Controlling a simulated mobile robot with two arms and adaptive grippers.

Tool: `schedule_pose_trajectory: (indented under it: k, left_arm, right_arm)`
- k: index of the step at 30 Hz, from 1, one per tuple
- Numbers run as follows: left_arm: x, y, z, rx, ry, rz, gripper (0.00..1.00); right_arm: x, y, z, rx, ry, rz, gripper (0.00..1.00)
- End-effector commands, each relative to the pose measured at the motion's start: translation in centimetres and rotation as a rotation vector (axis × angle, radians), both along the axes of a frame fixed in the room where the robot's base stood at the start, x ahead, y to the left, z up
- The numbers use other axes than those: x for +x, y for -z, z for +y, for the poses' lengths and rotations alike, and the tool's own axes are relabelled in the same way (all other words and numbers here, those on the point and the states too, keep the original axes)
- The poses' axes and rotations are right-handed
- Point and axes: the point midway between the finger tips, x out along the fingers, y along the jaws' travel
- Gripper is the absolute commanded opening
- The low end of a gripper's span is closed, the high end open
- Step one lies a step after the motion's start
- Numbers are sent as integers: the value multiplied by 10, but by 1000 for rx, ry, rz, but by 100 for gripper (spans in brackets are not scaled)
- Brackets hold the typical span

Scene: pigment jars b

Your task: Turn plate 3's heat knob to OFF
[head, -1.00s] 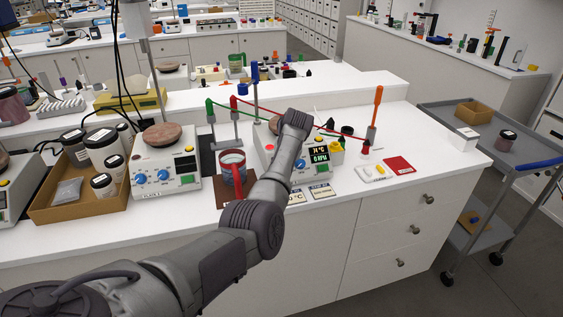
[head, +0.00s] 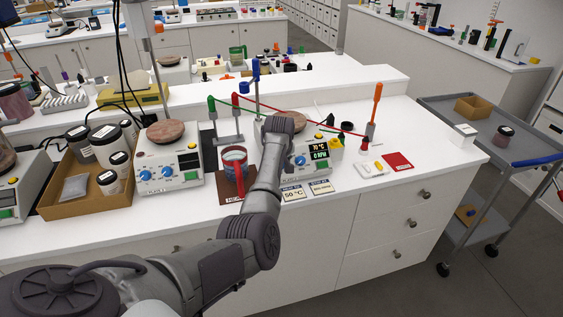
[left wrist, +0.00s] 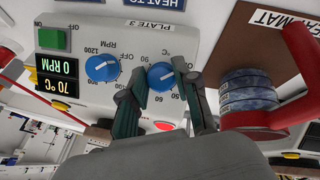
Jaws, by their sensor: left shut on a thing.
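Plate 3 (head: 320,150) is a white hotplate with a lit display, on the bench in the head view; its PLATE 3 label shows upside down in the left wrist view. Its display (left wrist: 56,78) reads 70 °C and 0 RPM. My left gripper (left wrist: 158,68) is shut on the blue heat knob (left wrist: 161,82), one finger on each side. The knob's white pointer line shows between the fingers, but its exact setting is hard to read. The blue RPM knob (left wrist: 102,67) is beside it, apart from the fingers. In the head view my arm hides the heat knob. My right gripper is not in view.
A red-handled mug (left wrist: 250,92) stands close beside the gripper on a brown mat (left wrist: 226,50). A second hotplate (head: 170,165) and a cardboard tray (head: 85,198) are to the left. Label cards (head: 293,193) lie in front of plate 3. A red card (head: 397,160) lies to the right.

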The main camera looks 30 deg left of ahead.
Motion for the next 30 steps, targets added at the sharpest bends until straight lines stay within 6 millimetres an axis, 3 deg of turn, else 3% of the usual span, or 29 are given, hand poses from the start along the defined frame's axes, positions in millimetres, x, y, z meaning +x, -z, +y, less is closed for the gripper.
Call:
schedule_pose_trajectory:
  k: [13,14,18,30]
  left_arm:
    - [-1,2,0,-8,-9,-3,0]
    - [-1,2,0,-8,-9,-3,32]
    - [-1,2,0,-7,-9,-4,55]
    - [-2,-5,-1,-4,-7,-7,56]
  right_arm:
    - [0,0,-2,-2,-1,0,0]
    - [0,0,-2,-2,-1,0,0]
    - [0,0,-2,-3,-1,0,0]
    - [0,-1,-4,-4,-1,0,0]
